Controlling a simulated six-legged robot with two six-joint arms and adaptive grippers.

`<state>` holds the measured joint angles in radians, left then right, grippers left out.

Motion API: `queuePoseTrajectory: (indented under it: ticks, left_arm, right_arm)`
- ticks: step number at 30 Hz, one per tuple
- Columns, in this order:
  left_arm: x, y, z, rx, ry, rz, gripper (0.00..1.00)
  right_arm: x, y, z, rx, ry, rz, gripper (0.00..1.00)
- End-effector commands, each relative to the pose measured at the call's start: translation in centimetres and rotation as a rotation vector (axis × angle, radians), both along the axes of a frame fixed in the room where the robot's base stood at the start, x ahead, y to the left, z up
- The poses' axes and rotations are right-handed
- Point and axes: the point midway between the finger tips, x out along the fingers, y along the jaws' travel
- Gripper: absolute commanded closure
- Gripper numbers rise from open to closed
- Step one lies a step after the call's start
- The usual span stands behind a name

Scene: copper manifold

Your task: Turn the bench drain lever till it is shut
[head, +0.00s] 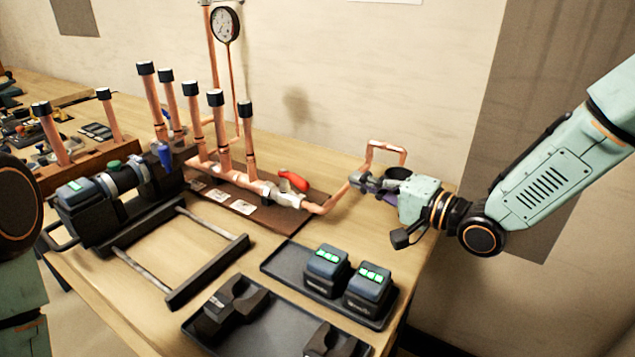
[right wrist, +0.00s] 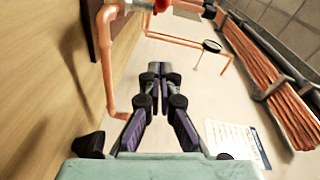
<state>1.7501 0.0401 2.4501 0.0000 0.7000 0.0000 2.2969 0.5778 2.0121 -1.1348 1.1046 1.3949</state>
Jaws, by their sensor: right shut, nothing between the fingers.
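A red lever (head: 293,180) sits on a metal valve (head: 281,196) at the right end of the copper manifold; it appears to be the bench drain lever. A red part (right wrist: 162,5) also shows at the top edge of the right wrist view, cut off by the frame. My right gripper (head: 362,183) is shut and empty, to the right of the lever and apart from it, near the bent copper outlet pipe (head: 336,194). In the right wrist view its fingertips (right wrist: 156,74) are together, with copper pipe to their left. My left gripper is out of view.
Several capped copper risers (head: 220,125) and a pressure gauge (head: 226,24) stand behind. A black tray (head: 284,267) with two batteries (head: 368,287) lies in front. A pressing tool (head: 100,205) is at left. The bench's right edge is close to my right gripper.

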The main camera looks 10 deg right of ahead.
Motion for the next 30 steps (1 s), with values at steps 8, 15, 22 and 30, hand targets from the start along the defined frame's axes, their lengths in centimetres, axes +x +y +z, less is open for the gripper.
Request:
queuePoseTrajectory:
  ticks: [8, 15, 22, 30]
  left_arm:
    - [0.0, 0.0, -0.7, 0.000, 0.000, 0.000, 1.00]
    - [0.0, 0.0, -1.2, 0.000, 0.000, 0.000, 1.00]
    - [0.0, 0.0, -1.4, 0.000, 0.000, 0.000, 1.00]
    - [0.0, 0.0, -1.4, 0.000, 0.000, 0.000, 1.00]
  right_arm:
    - [2.9, 2.0, -0.3, -0.006, -0.002, 0.005, 1.00]
    - [5.7, 4.1, -0.5, -0.005, -0.002, 0.006, 1.00]
    - [4.8, 6.8, -1.0, -0.001, 0.000, 0.005, 1.00]
    - [4.3, 7.8, -1.2, -0.001, -0.002, 0.002, 1.00]
